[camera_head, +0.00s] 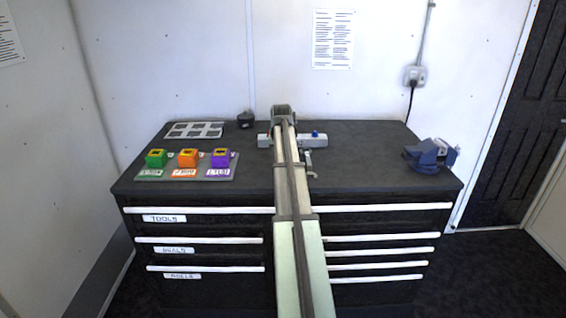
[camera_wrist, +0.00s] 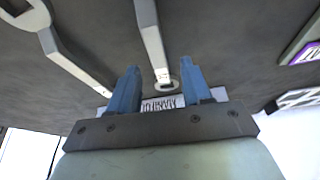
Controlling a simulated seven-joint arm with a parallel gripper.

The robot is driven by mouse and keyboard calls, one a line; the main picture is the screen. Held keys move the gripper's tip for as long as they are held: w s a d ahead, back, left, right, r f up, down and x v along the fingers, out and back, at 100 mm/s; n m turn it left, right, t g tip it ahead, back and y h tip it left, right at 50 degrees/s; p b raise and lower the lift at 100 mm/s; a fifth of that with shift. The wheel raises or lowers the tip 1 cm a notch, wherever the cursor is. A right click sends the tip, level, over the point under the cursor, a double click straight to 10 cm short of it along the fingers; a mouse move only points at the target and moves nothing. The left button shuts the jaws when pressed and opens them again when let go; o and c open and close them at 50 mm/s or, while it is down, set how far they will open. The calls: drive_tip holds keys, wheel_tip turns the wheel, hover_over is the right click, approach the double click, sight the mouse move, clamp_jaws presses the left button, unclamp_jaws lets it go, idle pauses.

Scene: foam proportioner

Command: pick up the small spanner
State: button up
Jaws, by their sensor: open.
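The wrist view shows two pale metal spanners lying on the dark bench top. The narrower one, which looks like the small spanner (camera_wrist: 151,38), runs down from the top edge, and its ring end lies between my fingers. A wider spanner (camera_wrist: 75,60) lies to its left, with its large end at the top left corner. My gripper (camera_wrist: 160,82) is open and empty, with its blue fingers either side of the ring end; I cannot tell its height above it. In the head view my arm hides the gripper and the small spanner; the wider spanner (camera_head: 310,162) shows just right of the arm.
A plate with green, orange and purple blocks (camera_head: 222,158) is at left, with a slotted grey tray (camera_head: 194,130) behind. A blue vise (camera_head: 430,156) stands at right.

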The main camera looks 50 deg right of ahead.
drive_tip(key=shift+x, duration=1.15)
drive_tip(key=shift+f, duration=0.25)
drive_tip(key=shift+c, duration=0.3)
clamp_jaws()
